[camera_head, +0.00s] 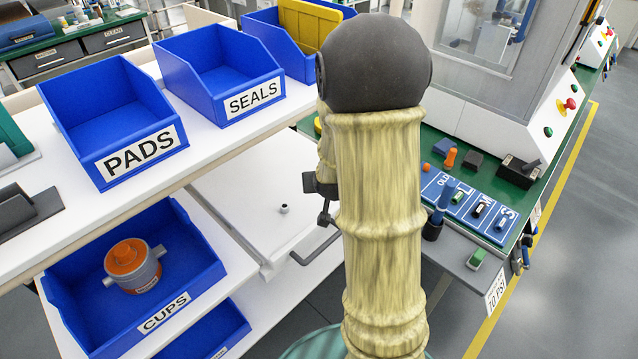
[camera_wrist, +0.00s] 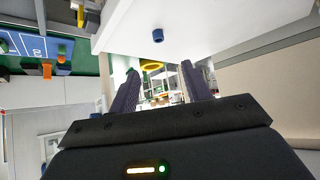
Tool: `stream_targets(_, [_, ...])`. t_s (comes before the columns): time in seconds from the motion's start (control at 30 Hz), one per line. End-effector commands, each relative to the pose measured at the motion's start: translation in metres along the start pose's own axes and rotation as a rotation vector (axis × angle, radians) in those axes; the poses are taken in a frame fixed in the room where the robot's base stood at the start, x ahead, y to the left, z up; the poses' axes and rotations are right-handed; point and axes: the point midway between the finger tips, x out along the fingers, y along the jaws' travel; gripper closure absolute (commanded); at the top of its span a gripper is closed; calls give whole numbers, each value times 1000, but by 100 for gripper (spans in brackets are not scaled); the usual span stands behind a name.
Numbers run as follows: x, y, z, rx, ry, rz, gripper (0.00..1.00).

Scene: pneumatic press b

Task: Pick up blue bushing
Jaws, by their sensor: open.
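A small blue bushing (camera_wrist: 158,35) lies on a white surface in the upper middle of the wrist view.
Blue bins marked PADS (camera_head: 110,120), SEALS (camera_head: 218,72) and CUPS (camera_head: 190,280) stand on the shelves at left. A bent grey handle (camera_head: 318,247) is near the white worktop's edge. A green bench (camera_head: 425,160) with small parts and a blue marked board (camera_head: 465,203) is at right.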

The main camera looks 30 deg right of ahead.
Motion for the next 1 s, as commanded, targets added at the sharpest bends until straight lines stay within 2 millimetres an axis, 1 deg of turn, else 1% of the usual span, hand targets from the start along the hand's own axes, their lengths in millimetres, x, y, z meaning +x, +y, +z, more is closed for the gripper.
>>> stream_targets(0.03, [7, 0, 1, 0, -4, 1, 52])
stream_targets(0.7, [99, 0, 0, 1, -2, 0, 52])
stream_targets(0.83, [110, 0, 0, 1, -1, 0, 52])
stream_targets(1.0, [113, 0, 0, 1, 0, 0, 52])
